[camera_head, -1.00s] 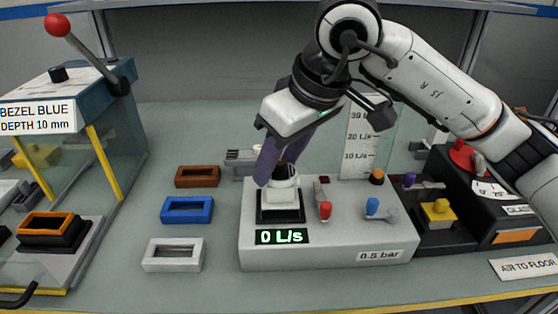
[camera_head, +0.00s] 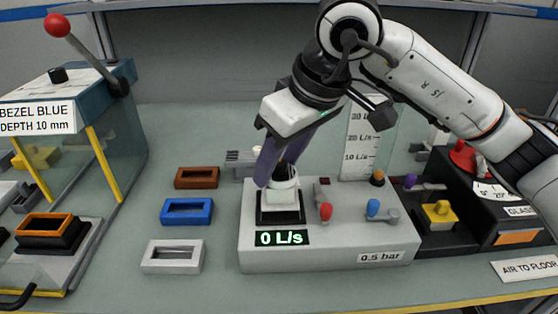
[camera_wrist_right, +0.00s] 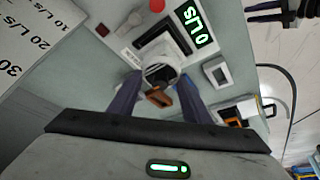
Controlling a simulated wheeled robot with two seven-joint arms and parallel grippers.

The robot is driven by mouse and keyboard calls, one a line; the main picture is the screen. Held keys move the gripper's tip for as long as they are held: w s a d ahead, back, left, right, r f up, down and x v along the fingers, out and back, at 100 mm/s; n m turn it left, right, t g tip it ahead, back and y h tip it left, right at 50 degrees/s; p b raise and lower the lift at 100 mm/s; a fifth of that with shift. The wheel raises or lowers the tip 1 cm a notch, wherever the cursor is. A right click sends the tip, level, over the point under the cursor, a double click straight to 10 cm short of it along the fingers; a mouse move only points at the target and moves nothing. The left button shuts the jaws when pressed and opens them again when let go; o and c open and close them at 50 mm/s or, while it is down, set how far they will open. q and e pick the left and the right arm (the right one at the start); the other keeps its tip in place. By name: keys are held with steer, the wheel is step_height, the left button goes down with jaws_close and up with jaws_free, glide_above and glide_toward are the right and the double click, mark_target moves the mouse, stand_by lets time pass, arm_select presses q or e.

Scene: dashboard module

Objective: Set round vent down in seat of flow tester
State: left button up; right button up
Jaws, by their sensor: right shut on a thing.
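The flow tester (camera_head: 325,255) is a light grey box; its display reads 0 L/s. Its seat is a white block (camera_head: 282,217) in a dark square frame at the left of its top. My right gripper (camera_head: 277,173) has its purple fingers pointing down just over this seat. In the right wrist view the vent (camera_wrist_right: 160,73) shows as a dark disc in a white ring between the fingertips (camera_wrist_right: 160,80). Whether it touches the seat is hard to tell.
Red (camera_head: 326,212) and blue (camera_head: 373,207) knobs stand right of the seat. A scale plate (camera_head: 360,140) rises behind the tester. Brown (camera_head: 197,185), blue (camera_head: 165,211) and white (camera_head: 148,262) bezels lie to the left. A lever press (camera_head: 110,78) stands at far left.

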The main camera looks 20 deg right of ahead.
arm_select(q)
steer(key=shift+f, duration=0.15)
arm_select(e)
steer(key=shift+f, duration=0.2)
arm_select(q)
steer(key=shift+f+b, duration=0.25)
steer(key=shift+b, duration=0.2)
arm_select(e)
steer(key=shift+f, duration=0.3)
arm_select(q)
steer(key=shift+f+b, duration=0.55)
steer(key=shift+f, duration=0.05)
arm_select(e)
steer(key=shift+f, duration=0.65)
steer(key=o, duration=1.2)
steer(key=shift+v, duration=0.85)
arm_select(q)
steer(key=shift+w+d+r, duration=0.2)
steer(key=shift+d+r, duration=0.2)
steer(key=shift+r, duration=0.3)
arm_select(e)
steer(key=v, duration=0.8)
steer(key=shift+s+r, duration=0.15)
steer(key=shift+r, duration=0.15)
